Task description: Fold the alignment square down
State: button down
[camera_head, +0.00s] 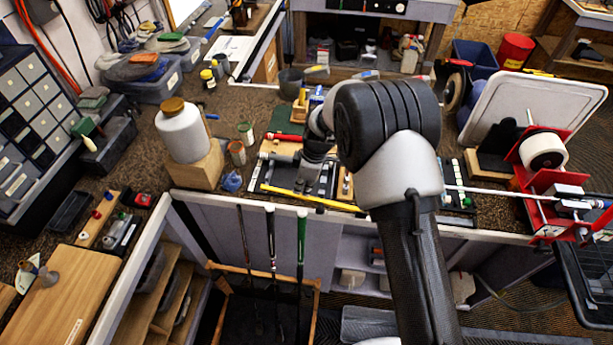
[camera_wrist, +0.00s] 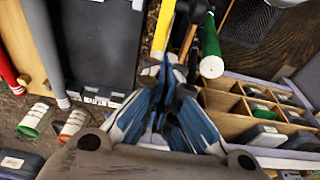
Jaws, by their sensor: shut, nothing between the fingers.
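I cannot pick out the alignment square with certainty in either view. My gripper (camera_wrist: 172,68) is shut and empty; its blue-grey fingers come together in the middle of the wrist view. In the head view, my arm reaches over the bench and its wrist hides part of the middle work area. A yellow strip (camera_head: 310,198) lies along the bench's front edge, and a yellow bar (camera_wrist: 163,28) shows just beyond my fingertips in the wrist view. A red vise-like stand (camera_head: 548,182) with a pale shaft (camera_head: 490,191) across it stands at the right.
A white jug (camera_head: 183,132) on a wooden block stands left of my wrist. A pale upright board (camera_head: 530,108) is behind the red stand. Several clubs (camera_head: 301,240) hang below the bench front. A divided wooden box (camera_wrist: 240,105) lies right of my fingers.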

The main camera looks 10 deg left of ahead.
aim_at(299, 196)
jog(key=shift+a+f, duration=0.2)
jog(key=shift+f, duration=0.7)
jog(key=shift+f, duration=0.15)
jog(key=f+b, duration=0.1)
jog(key=b, duration=0.1)
jog(key=f+b, duration=0.1)
jog(key=b, duration=0.1)
jog(key=shift+a+f, duration=0.4)
jog(key=shift+s+r, duration=0.15)
